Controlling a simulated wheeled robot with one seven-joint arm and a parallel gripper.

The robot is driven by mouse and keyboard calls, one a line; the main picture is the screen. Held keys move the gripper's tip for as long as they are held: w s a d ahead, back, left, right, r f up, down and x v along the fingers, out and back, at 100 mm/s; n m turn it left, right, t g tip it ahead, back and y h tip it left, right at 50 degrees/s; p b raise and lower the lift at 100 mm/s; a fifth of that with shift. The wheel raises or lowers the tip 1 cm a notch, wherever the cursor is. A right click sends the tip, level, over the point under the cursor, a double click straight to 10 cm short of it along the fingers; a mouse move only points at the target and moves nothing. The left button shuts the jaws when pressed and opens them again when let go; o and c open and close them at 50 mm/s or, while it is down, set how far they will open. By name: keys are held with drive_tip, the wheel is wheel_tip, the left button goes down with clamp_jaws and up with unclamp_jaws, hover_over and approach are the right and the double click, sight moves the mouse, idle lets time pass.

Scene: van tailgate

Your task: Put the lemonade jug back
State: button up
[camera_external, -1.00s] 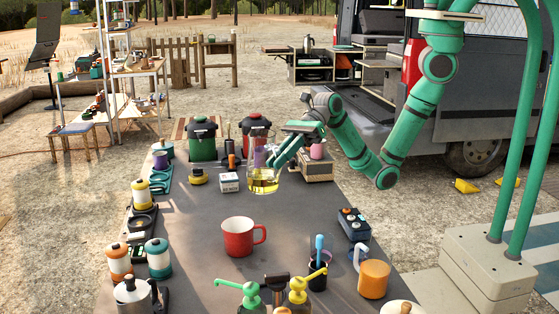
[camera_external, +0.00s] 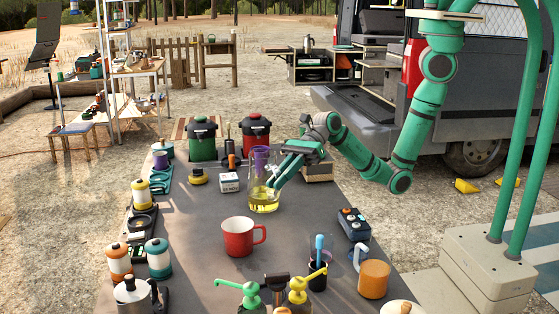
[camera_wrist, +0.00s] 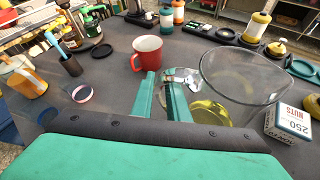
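The lemonade jug (camera_external: 264,201) is a clear glass jug with yellow liquid low in it. It is upright over the grey table, between the red mug and the lidded pots. My gripper (camera_external: 273,183) is at its right side in the external view. In the wrist view the jug (camera_wrist: 242,80) stands just right of my green fingers (camera_wrist: 160,98). The fingers are a little apart, and the jug has moved with them, so they are closed on its handle side; the handle itself is hard to make out. I cannot tell whether the jug's base touches the table.
A red mug (camera_external: 238,238) stands in front of the jug. Green (camera_external: 202,142) and red (camera_external: 256,136) pots stand at the back. The table's middle left is clear.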

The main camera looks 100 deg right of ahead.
drive_tip(key=o, duration=0.4)
drive_tip(key=shift+c, duration=0.2)
